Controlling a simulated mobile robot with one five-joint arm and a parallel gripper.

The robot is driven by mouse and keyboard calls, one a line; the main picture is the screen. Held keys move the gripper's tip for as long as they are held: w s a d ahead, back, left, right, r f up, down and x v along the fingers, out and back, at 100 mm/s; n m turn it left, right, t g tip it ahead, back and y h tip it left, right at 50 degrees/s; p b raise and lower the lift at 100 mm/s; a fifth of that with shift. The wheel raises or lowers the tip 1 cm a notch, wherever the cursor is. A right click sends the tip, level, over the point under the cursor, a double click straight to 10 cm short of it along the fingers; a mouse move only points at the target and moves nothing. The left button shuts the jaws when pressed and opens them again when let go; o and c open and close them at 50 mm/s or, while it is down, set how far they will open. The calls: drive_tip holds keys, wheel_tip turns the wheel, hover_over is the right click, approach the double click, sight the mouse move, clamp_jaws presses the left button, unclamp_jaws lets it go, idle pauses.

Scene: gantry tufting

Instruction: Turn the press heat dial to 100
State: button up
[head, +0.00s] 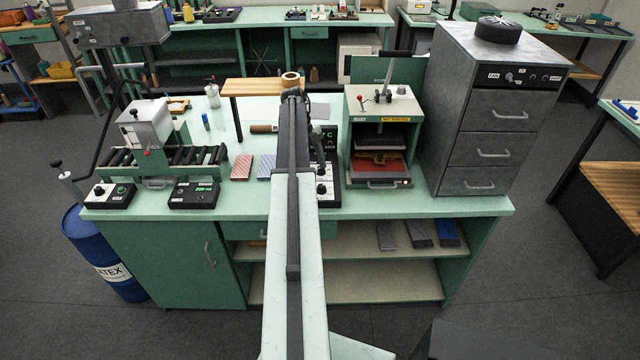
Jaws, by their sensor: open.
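The press (378,135) is a green-framed machine with a lever on top, an orange-brown bed and a yellow label, standing on the mint bench right of my arm. A dark control panel (328,190) with pale round dials stands just left of it, partly hidden behind my arm. A green display letter shows at its top. The dial settings are too small to read, and I cannot tell which dial is for heat. My gripper (297,97) is at the far end of my outstretched arm, dark and small, above the back of the bench. Its jaws are hard to make out.
A grey drawer cabinet (494,120) stands close right of the press. A roller machine (150,145) and two control boxes (195,194) (110,194) are at the left. A small wooden shelf (260,88) holds a tape roll (290,80). Bare bench shows near the front left.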

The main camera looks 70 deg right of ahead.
sight(321, 186)
drive_tip(key=b+x, duration=0.6)
drive_tip(key=x, duration=0.1)
drive_tip(key=shift+f, duration=0.1)
drive_tip(key=shift+w, duration=0.1)
clamp_jaws()
